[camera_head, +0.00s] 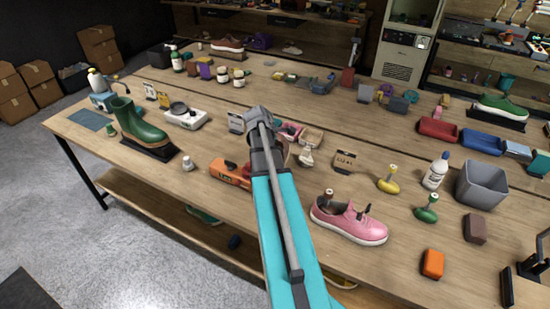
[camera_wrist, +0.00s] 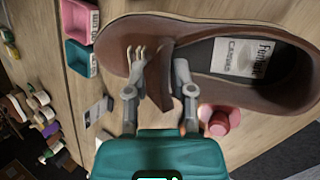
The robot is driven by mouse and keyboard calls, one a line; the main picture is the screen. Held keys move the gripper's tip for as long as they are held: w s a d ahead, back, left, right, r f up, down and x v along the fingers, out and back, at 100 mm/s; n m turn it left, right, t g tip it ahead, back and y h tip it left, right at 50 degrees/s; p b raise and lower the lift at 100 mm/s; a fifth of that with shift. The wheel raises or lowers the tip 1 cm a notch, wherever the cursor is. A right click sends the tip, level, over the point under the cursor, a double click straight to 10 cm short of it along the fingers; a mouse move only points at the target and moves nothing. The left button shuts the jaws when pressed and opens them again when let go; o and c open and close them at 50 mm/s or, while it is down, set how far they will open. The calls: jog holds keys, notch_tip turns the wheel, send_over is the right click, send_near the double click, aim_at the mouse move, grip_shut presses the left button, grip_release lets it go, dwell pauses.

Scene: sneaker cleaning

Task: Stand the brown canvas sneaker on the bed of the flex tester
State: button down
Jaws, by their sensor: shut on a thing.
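The brown canvas sneaker (camera_wrist: 150,35) fills the top of the wrist view, with its open collar and a white printed insole to the right. In the head view my gripper (camera_head: 262,125) is over the middle of the workbench, and only a small part of the sneaker (camera_head: 284,155) shows beside my arm. An orange device (camera_head: 230,174) lies just left of my arm, partly hidden. I cannot tell for sure which device is the flex tester.
A pink sneaker (camera_head: 350,222) lies right of my arm. A green boot (camera_head: 137,122) stands at the left on a black base. Pink (camera_wrist: 78,18) and teal (camera_wrist: 80,56) bins sit near the sneaker's toe. Bottles, brushes and a grey bin (camera_head: 482,184) crowd the right.

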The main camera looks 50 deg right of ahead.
jog(key=shift+w+d+f+b, duration=0.3)
jog(key=shift+d+f+b, duration=0.1)
jog(key=shift+f, duration=0.15)
jog(key=shift+w+d+f+b, duration=0.25)
jog(key=shift+w+f+b, duration=0.1)
jog(key=shift+f+b, duration=0.15)
jog(key=shift+w+d+f+b, duration=0.3)
jog(key=shift+d+f+b, duration=0.05)
jog(key=shift+f, duration=0.25)
jog(key=shift+w+d+f+b, duration=0.2)
jog(key=shift+f+b, duration=0.2)
jog(key=shift+w+d+f+b, duration=0.15)
jog(key=shift+f+b, duration=0.2)
jog(key=shift+a+f+b, duration=0.1)
jog(key=shift+f+b, duration=1.15)
jog(key=shift+c, duration=2.3)
grip_release()
jog(key=shift+r, duration=0.1)
jog(key=p+v, duration=0.5)
jog(key=v, duration=0.1)
jog(key=shift+r+p, duration=0.1)
jog(key=shift+p, duration=0.2)
jog(key=p+v, duration=0.5)
jog(key=shift+a+r, duration=0.25)
jog(key=shift+r, duration=0.05)
